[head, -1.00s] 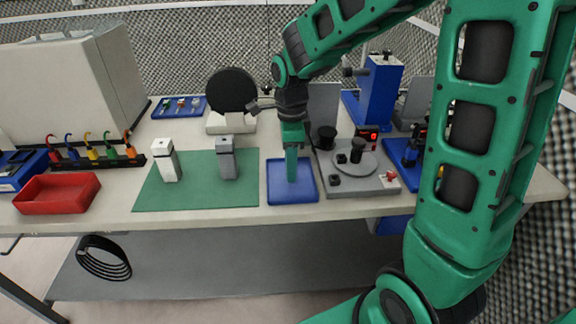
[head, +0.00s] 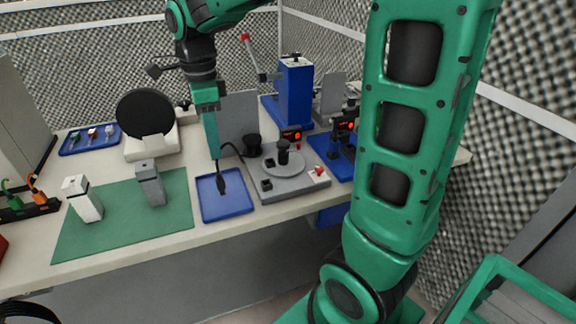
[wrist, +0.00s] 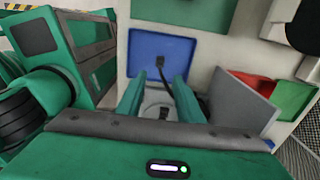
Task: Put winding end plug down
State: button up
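The black winding end plug (head: 222,185) appears to lie on the blue tray (head: 209,205), its thin black cable curving up and right towards the grey tester. In the wrist view the plug (wrist: 160,62) shows on the blue tray (wrist: 143,42), beyond my fingertips. My gripper (head: 214,156) is above the tray's back edge, pointing down. In the wrist view my gripper (wrist: 160,82) has its two green fingers apart, with the plug clear of them and its cable passing between them in the picture.
Right of the tray stands the grey tester (head: 284,183) with a round plate and black knobs. To the left, a white block (head: 84,203) and a grey block (head: 150,185) stand on a green mat (head: 110,233). A blue press (head: 294,92) stands behind.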

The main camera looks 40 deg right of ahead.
jog(key=s+d+f+n, duration=0.3)
jog(key=s+d+n, duration=0.4)
jog(key=s, duration=0.5)
jog(key=s+d+f+n, duration=0.3)
jog(key=s+d+n, duration=0.5)
jog(key=s, duration=0.5)
jog(key=shift+d+f, duration=0.2)
jog(key=shift+d, duration=0.55)
jog(key=shift+w+f, duration=0.25)
jog(key=shift+w, duration=0.4)
jog(key=shift+c, duration=0.2)
